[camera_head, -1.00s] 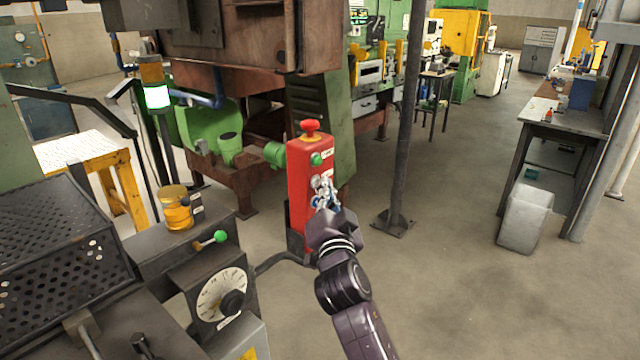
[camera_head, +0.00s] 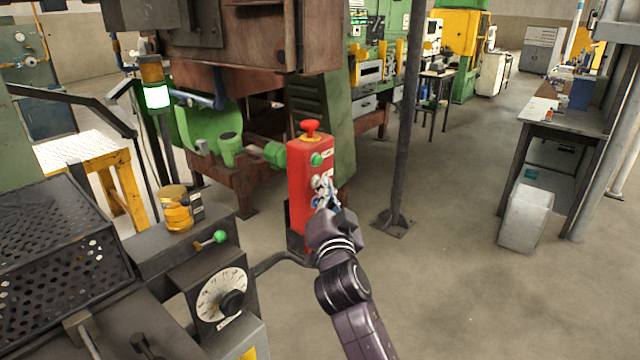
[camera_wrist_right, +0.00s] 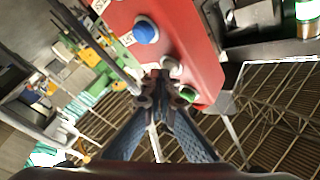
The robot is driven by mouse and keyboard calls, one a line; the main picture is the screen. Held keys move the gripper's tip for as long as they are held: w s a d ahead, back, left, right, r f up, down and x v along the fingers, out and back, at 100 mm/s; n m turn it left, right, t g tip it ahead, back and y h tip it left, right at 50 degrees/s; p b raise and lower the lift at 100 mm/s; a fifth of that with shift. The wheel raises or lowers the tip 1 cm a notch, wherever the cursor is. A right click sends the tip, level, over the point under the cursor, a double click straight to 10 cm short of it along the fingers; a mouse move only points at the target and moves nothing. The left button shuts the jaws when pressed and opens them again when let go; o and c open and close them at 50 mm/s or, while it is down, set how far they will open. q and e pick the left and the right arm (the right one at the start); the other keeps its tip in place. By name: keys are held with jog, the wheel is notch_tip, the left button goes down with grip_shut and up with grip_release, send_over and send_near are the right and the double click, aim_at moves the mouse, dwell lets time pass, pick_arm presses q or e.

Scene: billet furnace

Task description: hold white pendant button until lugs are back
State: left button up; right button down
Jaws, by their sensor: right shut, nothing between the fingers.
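The red pendant box (camera_head: 306,195) stands upright at the picture's centre, with a red mushroom knob (camera_head: 310,127) on top and a green button (camera_head: 316,159) below it. In the right wrist view its face carries a blue button (camera_wrist_right: 146,32), a white button (camera_wrist_right: 173,65) and a green button (camera_wrist_right: 188,93). My right gripper (camera_head: 325,188) is shut and empty, in front of the box; it partly hides the lower face. In the wrist view its fingertips (camera_wrist_right: 160,84) are right at the white button; I cannot tell how far it is pressed. I cannot make out the lugs. My left gripper is not in view.
A control console with a dial (camera_head: 222,295) and a green-knobbed lever (camera_head: 219,237) stands left of the box. A lit stack light (camera_head: 157,96) rises behind it. A steel post (camera_head: 402,130) stands right of the box. Open floor lies to the right, up to a workbench (camera_head: 545,115) and bin (camera_head: 524,219).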

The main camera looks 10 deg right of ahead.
jog(key=shift+s+d+p, duration=0.35)
jog(key=shift+s+d, duration=0.2)
jog(key=shift+s, duration=0.25)
jog(key=s+d+p, duration=0.1)
jog(key=s, duration=0.1)
jog(key=s+d, duration=0.2)
jog(key=shift+p, duration=0.35)
jog(key=shift+w, duration=0.1)
